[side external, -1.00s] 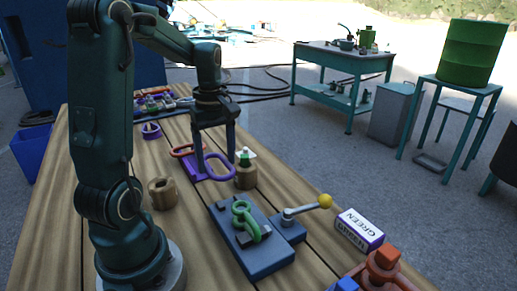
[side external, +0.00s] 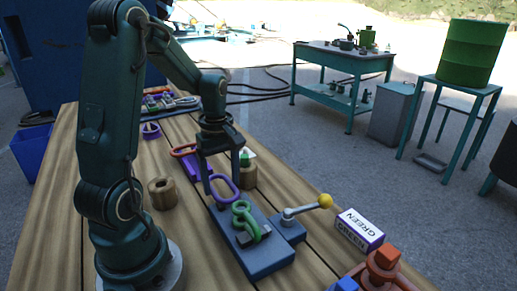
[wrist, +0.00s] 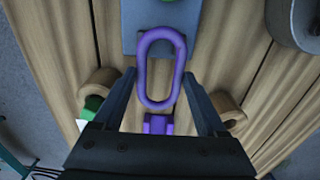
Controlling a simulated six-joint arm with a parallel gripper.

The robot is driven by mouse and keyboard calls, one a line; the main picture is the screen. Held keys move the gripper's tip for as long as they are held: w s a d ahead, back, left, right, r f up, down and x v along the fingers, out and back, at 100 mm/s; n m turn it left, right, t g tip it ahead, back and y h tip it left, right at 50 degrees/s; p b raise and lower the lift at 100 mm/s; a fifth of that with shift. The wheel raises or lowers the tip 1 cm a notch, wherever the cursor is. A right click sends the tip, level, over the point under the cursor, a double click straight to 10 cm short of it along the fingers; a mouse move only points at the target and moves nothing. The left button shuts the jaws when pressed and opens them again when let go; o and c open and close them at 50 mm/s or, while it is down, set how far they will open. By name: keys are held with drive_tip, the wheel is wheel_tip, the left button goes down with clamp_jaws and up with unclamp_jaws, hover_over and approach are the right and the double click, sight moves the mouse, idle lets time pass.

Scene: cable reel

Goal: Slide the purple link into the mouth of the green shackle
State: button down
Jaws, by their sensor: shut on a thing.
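The purple link (side external: 224,188) is an elongated ring. In the wrist view the link (wrist: 141,70) lies lengthwise between the fingertips (wrist: 159,78). The green shackle (side external: 241,210) sits on the blue block (side external: 262,262), close beside the link's far end; I cannot tell if they touch. In the wrist view only a green sliver (wrist: 169,4) shows at the top edge, and its mouth is hidden.
A lever with a yellow ball (side external: 326,201) stands right of the block, near a box labelled GREEN (side external: 360,230). A purple holder (side external: 199,166) and an orange link (side external: 182,150) lie behind my gripper. A wooden ring (side external: 162,193) stands left. Orange parts (side external: 385,262) sit front right.

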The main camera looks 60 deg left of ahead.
sight(234, 198)
drive_tip(key=shift+d, duration=3.5)
drive_tip(key=shift+f, duration=0.2)
unclamp_jaws()
